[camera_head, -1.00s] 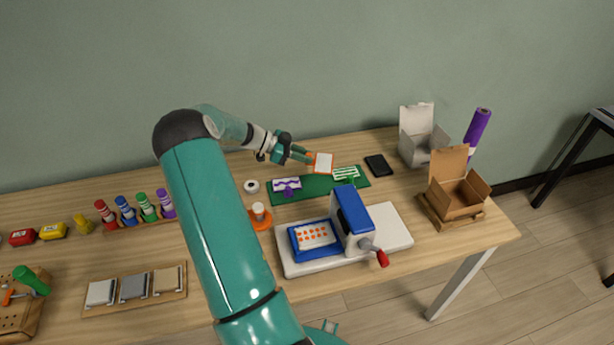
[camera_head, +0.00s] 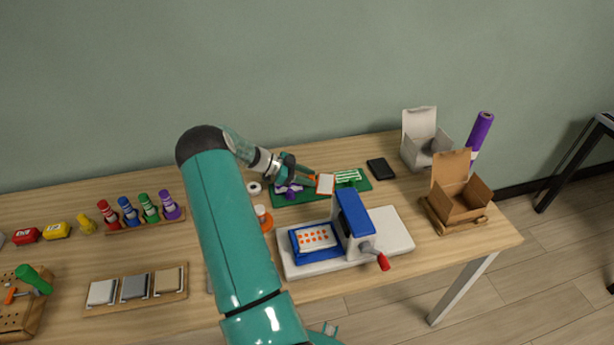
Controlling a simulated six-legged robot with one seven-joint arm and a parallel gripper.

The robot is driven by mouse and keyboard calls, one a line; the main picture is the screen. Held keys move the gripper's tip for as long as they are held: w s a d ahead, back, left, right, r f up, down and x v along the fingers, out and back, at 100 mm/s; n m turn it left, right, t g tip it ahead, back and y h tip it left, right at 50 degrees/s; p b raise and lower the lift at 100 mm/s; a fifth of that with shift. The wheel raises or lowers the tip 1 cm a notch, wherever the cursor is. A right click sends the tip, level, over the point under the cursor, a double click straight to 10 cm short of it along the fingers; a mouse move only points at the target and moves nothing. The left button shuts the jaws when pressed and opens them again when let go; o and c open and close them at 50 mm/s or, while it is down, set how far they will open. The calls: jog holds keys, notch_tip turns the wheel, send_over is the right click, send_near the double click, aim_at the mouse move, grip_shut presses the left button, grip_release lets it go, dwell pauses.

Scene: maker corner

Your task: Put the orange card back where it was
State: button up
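My gripper (camera_head: 313,179) is shut on a small upright card (camera_head: 326,184) with a pale face and an orange edge. It holds the card over or just at the middle of the green mat (camera_head: 300,198); I cannot tell whether the card touches the mat. A purple-patterned card (camera_head: 289,187) stands left of it, partly hidden by my gripper. A green-striped card (camera_head: 348,175) on a small green stand is on the right. A white sheet with orange dots (camera_head: 314,237) lies on the blue bed of the press (camera_head: 352,222).
The white-based press stands close in front of the mat. An orange holder (camera_head: 264,218) and a white roll (camera_head: 254,188) are to the left. A black slab (camera_head: 380,169), an open white box (camera_head: 423,142) and an open cardboard box (camera_head: 459,200) are to the right.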

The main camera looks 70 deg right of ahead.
jog(key=shift+r, duration=0.15)
jog(key=shift+w+r, duration=0.15)
jog(key=shift+w, duration=0.1)
jog(key=v, duration=1.1)
jog(key=shift+w+a+r, duration=0.15)
jog(key=shift+w, duration=0.05)
